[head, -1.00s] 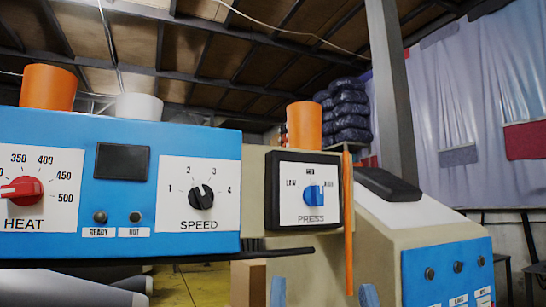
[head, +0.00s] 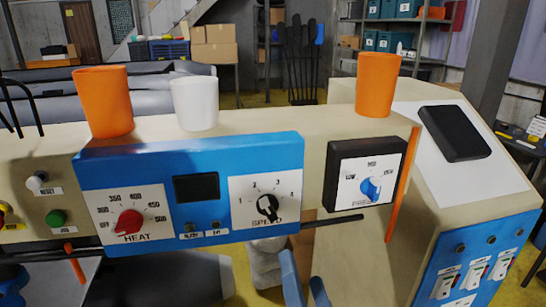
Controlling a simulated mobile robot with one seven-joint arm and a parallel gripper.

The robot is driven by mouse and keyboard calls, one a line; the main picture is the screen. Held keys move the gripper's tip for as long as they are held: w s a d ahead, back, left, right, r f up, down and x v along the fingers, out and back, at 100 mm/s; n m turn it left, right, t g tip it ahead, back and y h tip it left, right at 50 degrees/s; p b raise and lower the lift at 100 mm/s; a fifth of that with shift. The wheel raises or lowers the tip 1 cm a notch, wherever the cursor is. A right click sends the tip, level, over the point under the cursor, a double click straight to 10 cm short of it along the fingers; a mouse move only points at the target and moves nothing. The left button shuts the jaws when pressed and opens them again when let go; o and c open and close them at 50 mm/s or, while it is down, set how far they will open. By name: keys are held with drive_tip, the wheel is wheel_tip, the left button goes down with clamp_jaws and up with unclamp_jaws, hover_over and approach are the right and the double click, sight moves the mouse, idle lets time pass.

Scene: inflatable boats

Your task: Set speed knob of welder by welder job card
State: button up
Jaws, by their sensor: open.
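The welder's blue control panel (head: 190,190) faces me. Its black speed knob (head: 267,208) sits at the right of the panel on a white dial marked 1 to 4. The knob's exact setting is hard to read at this angle. My gripper (head: 305,287) shows at the bottom edge as two blue fingers, open and apart with nothing visible between them. It is below and slightly right of the speed knob, not touching the panel. I cannot make out a job card in view.
A red heat knob (head: 130,222) and a blue press knob (head: 370,188) flank the speed dial. Orange cups (head: 103,100) and a white cup (head: 195,103) stand on top of the welder. A dark rod (head: 335,221) sticks out below the panel. A switch cabinet (head: 475,262) stands at right.

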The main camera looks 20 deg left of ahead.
sight(272, 213)
drive_tip(key=shift+m+g+y, duration=0.3)
drive_tip(key=shift+m+g, duration=0.3)
drive_tip(key=w+a+r+p, duration=0.1)
drive_tip(key=w+a+p, duration=0.1)
drive_tip(key=p, duration=0.1)
drive_tip(key=w+a+p, duration=0.2)
drive_tip(key=w+p, duration=0.1)
drive_tip(key=w+a+r+p, duration=0.1)
drive_tip(key=w+a+p, duration=0.1)
drive_tip(key=a+p, duration=0.1)
drive_tip(key=shift+w+a+r, duration=0.1)
drive_tip(key=shift+w+r, duration=0.15)
drive_tip(key=shift+r, duration=0.05)
drive_tip(key=shift+w+a+f, duration=0.1)
drive_tip(key=shift+w+a, duration=0.3)
drive_tip(key=shift+w, duration=0.2)
clamp_jaws()
